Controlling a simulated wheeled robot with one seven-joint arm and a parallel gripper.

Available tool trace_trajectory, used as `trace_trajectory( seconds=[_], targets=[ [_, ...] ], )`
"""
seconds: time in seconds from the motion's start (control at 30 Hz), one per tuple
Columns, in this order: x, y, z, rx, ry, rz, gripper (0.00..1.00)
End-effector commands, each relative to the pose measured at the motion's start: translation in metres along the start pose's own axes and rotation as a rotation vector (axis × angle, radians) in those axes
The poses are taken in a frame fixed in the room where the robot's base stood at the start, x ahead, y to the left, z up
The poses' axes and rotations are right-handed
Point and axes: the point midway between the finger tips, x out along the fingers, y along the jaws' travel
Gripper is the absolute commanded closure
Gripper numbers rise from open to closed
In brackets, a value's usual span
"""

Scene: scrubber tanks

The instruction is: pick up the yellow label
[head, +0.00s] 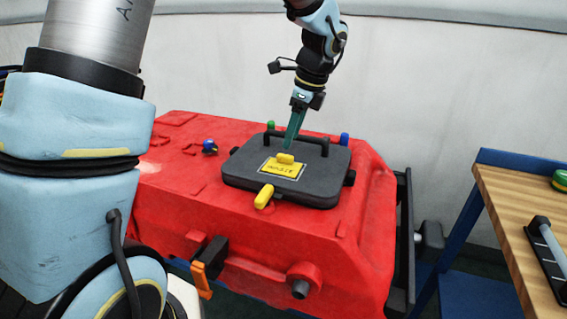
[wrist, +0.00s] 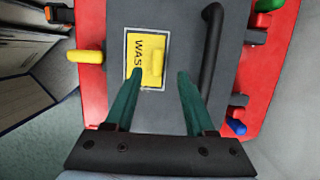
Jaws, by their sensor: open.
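The yellow label (head: 287,170) has dark lettering and a pale border. It lies on the dark grey lid (head: 240,168) of the red tank, with a raised yellow tab (head: 285,158) on it. In the wrist view the label (wrist: 134,50) reads "WAS", the rest covered by the tab (wrist: 156,64). My gripper (head: 289,146) points down over the lid, at the label's far edge. In the wrist view my gripper (wrist: 160,76) is open, with its green fingertips either side of the tab. I cannot tell whether they touch anything.
The red tank (head: 340,250) carries a black lid handle (head: 297,137), a yellow latch (head: 264,197), blue (head: 345,139) and green (head: 271,126) knobs and an orange-handled valve (head: 201,280). A wooden-topped bench (head: 510,200) stands at right.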

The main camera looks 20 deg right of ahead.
Motion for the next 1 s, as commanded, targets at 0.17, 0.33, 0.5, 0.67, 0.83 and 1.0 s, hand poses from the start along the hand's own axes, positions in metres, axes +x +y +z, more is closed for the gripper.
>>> trace_trajectory(
  seconds=[0.17,0.33,0.5,0.67,0.83,1.0],
  targets=[
    [0.020,0.004,0.000,0.001,-0.001,0.004,0.45],
    [0.044,0.004,0.000,0.000,-0.001,0.003,0.45],
    [0.052,0.004,-0.001,0.000,0.000,0.000,0.45],
    [0.052,0.004,-0.001,-0.001,0.000,0.000,0.45],
    [0.052,0.004,-0.001,-0.001,0.000,0.000,0.64],
    [0.052,0.004,-0.001,-0.001,0.000,0.000,0.83]
  ],
)
